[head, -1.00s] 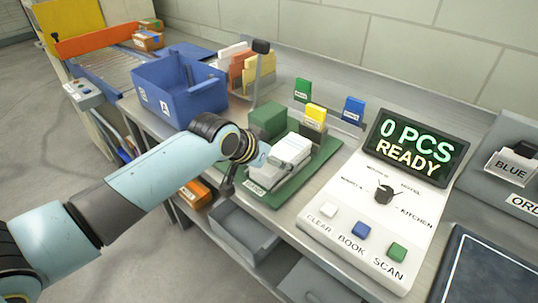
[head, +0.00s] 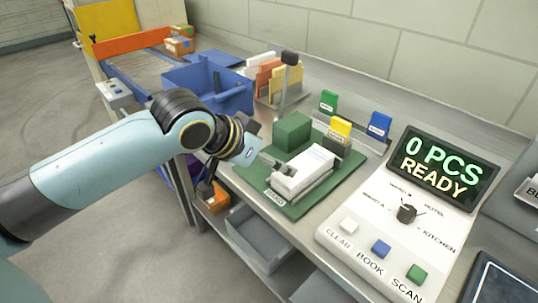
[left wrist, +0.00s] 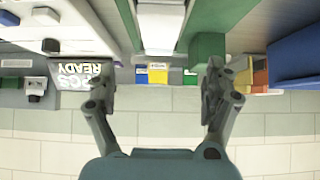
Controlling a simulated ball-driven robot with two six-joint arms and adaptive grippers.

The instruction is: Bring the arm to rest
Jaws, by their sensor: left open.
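My left arm comes in from the left in the head view. My right gripper is not in view.
A blue crate (head: 232,92) stands behind my left arm. A console (head: 385,225) reading "0 PCS READY" stands on the right of the bench. A grey drawer (head: 258,240) and an orange box are below the bench edge. Open floor lies at the left.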

